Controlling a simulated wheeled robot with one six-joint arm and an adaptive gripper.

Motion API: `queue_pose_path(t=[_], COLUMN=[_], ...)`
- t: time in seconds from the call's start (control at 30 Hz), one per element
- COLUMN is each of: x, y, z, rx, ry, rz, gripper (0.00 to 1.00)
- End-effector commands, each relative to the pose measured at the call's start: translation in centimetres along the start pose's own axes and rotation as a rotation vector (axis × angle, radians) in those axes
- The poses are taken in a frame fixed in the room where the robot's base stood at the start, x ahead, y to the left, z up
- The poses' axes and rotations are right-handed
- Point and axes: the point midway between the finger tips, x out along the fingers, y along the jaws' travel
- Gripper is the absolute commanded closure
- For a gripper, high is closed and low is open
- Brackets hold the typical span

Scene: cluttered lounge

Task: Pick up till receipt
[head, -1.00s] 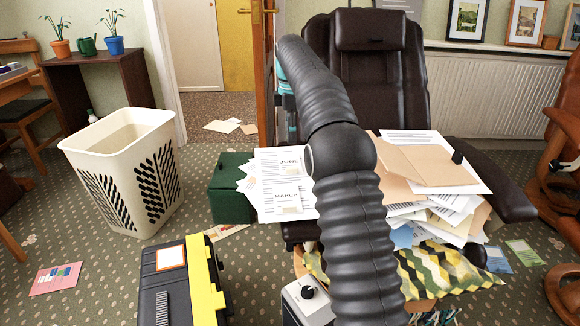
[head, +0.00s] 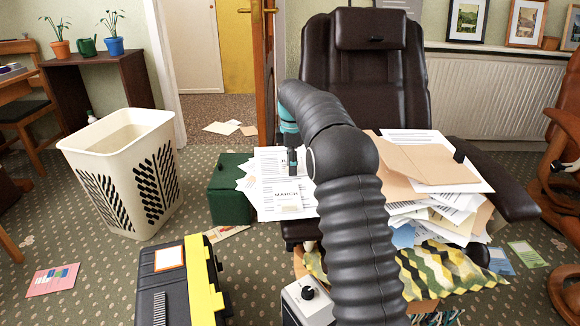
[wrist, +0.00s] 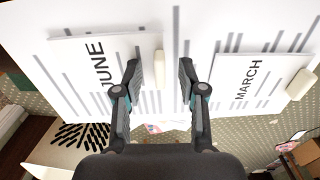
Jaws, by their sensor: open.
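Two white sheets headed JUNE (wrist: 75,70) and MARCH (wrist: 240,95) lie on a stack of papers, each with a small cream slip like a till receipt. In the wrist view, the slip by JUNE (wrist: 158,68) lies between my open fingertips, with paper showing on both sides. The slip by MARCH (wrist: 300,83) is off to the right; it also shows in the head view (head: 290,208). My gripper (wrist: 159,66) is open and empty, low over the papers. In the head view, my gripper (head: 292,160) covers part of the JUNE sheet.
A green box (head: 231,205), a cream laundry basket (head: 120,170) and a black-and-yellow toolbox (head: 205,280) stand to the left.

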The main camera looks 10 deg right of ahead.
Motion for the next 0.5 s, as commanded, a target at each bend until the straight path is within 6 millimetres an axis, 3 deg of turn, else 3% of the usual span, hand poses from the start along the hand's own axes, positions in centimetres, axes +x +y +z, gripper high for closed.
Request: queue_pose_path(t=[0.27,0.43,0.5], x=[0.36,0.34,0.33], y=[-0.03,-0.03,-0.03], z=[-0.01,-0.01,-0.01], rx=[0.000,0.000,0.000], ry=[0.000,0.000,0.000], rz=[0.000,0.000,0.000], gripper=[0.59,0.99,1.00])
